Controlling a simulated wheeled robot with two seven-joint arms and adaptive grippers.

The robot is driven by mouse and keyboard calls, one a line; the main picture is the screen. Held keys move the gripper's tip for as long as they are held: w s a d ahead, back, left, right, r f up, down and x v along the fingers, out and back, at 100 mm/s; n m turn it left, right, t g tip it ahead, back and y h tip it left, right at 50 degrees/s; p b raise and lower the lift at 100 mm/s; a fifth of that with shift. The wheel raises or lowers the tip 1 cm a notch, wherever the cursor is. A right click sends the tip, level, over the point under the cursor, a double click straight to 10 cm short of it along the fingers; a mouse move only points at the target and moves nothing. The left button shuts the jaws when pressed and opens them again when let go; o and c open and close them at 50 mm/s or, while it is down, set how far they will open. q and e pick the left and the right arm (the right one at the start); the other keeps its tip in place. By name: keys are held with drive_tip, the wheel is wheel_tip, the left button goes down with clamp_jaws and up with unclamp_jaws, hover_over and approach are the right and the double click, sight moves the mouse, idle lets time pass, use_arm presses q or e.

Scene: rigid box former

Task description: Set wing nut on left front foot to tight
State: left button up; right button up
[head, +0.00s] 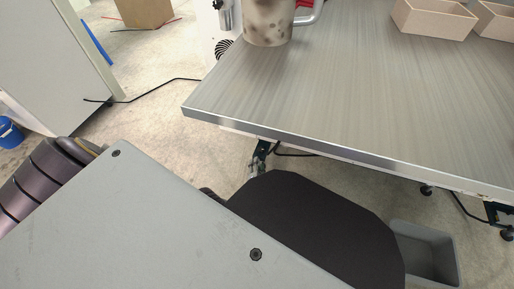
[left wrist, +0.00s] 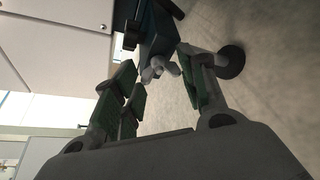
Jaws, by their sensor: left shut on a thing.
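The wing nut (left wrist: 157,69) is small and grey, and sits on a dark bracket (left wrist: 156,30) of the foot in the left wrist view. The round dark foot pad (left wrist: 231,62) is to its right. My left gripper (left wrist: 160,74) has its green-padded fingers on either side of the wing nut and is shut on it. In the head view, the left front foot (head: 262,152) shows below the table's front edge. There my left gripper is mostly hidden behind my own body and arm, and the wing nut's setting cannot be read. My right gripper is not in view.
The metal-topped table (head: 330,90) stands just above the foot, with its front edge close over it. A grey bin (head: 428,255) is on the floor under the table at right. A black cable (head: 150,92) runs across the floor at left.

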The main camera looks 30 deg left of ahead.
use_arm(q)
drive_tip(key=o, duration=1)
drive_tip(key=shift+o, duration=0.2)
drive_tip(key=shift+a+n+h, duration=0.1)
drive_tip(key=shift+n+h, duration=0.4)
drive_tip(key=shift+n, duration=0.3)
drive_tip(key=shift+a+r+n+h, duration=0.1)
drive_tip(key=shift+r+n+h, duration=0.05)
drive_tip(key=shift+n+h, duration=0.55)
drive_tip(key=shift+n, duration=0.5)
